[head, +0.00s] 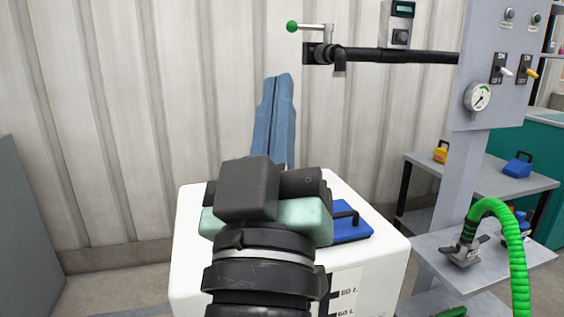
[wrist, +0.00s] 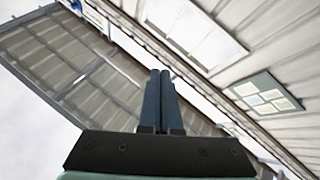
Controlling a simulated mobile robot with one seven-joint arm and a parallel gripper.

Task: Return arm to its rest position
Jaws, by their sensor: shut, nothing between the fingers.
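My gripper (head: 282,80) points up in the head view, above the white tote. Its two long blue-grey fingers lie side by side and are shut, with nothing between them. The wrist view shows the same closed fingers (wrist: 159,75) against the ceiling and upper walls. My dark wrist and pale green gripper body hide part of the tote's top.
The white tote (head: 190,255) has a blue lid (head: 352,235) on top. Behind it a black pipe (head: 410,55) with a green-knobbed valve (head: 292,26) runs to a grey panel (head: 480,100). At right are a shelf (head: 490,180) and a green hose (head: 515,250).

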